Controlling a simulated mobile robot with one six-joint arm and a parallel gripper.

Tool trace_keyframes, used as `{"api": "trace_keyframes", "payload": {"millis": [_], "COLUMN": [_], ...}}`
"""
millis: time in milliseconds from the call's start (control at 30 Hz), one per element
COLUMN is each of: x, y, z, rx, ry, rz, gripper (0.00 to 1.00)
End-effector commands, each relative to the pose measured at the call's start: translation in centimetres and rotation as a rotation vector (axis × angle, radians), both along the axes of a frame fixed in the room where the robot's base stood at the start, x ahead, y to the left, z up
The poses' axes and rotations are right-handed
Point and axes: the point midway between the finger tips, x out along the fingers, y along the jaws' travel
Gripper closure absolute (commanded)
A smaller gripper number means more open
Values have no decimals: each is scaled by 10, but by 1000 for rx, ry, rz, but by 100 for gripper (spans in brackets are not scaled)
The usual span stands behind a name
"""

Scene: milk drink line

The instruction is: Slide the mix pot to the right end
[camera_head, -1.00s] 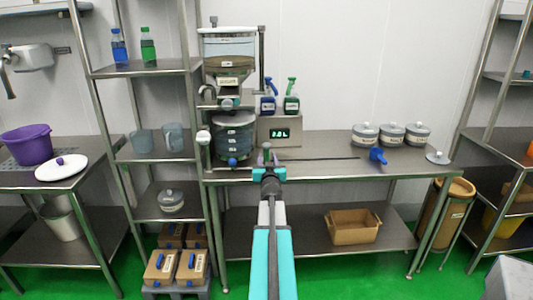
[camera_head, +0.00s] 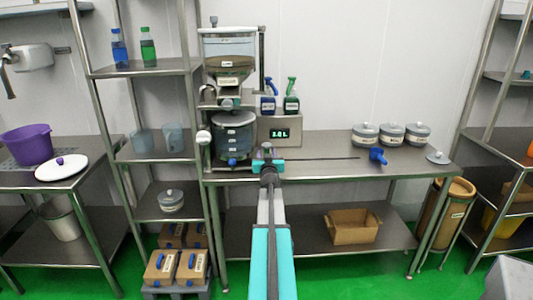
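The mix pot (camera_head: 233,138) is a grey, round vessel with level marks and a blue knob low on its front. It stands upright at the left end of the steel table, under the hopper (camera_head: 230,60). My gripper (camera_head: 266,155) is at the table's front edge, just right of the pot's lower part. Its fingers are small and partly hidden by its own body, so I cannot tell whether it is open or shut, or whether it touches the pot.
A display box (camera_head: 280,130) stands behind my gripper, with spray bottles above. A thin dark line (camera_head: 320,158) runs right along the table (camera_head: 325,145). A blue scoop (camera_head: 377,155) and lidded tubs (camera_head: 391,134) are at the right. The table's middle is mostly clear.

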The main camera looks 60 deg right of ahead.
Motion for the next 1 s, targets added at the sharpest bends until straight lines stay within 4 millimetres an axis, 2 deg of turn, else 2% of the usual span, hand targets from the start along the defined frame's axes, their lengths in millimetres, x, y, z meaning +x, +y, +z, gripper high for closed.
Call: {"api": "trace_keyframes", "payload": {"millis": [233,467,1000], "x": [0,0,-5], "y": [0,0,-6], "z": [0,0,2], "rx": [0,0,1], "ry": [0,0,2], "rz": [0,0,-1], "gripper": [61,100,100]}}
